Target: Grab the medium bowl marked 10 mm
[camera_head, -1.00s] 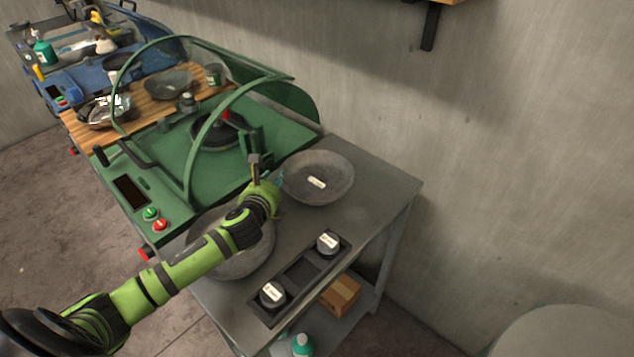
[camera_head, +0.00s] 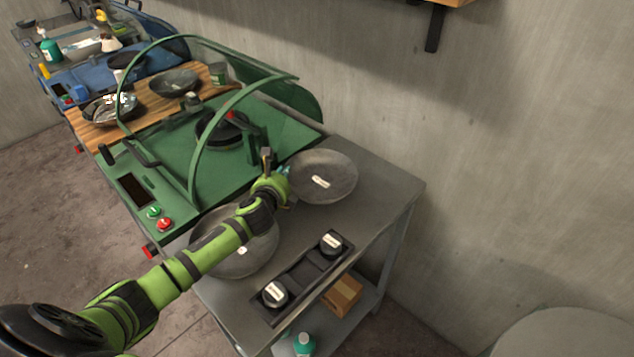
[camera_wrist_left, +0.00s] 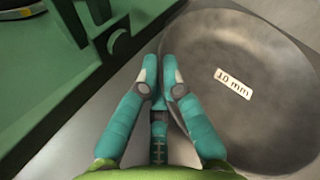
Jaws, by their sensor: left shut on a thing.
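The medium bowl (camera_head: 340,170) is a round grey dish with a white label, lying on the metal table to the right of the green machine. Its label reads "10 mm" in the left wrist view, where the bowl (camera_wrist_left: 255,115) fills the right side. My left gripper (camera_head: 286,177) is at the bowl's left rim. In the left wrist view the teal fingers of my left gripper (camera_wrist_left: 160,72) are shut on that rim, with the tips close together. The bowl appears to rest flat on the table. My right gripper is not in view.
Another grey bowl (camera_head: 255,258) lies nearer, partly under my left arm. A black tray with two labelled round pieces (camera_head: 331,242) is at the table's front right. The green machine (camera_head: 170,180) with its raised guard stands directly left. A concrete wall is behind.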

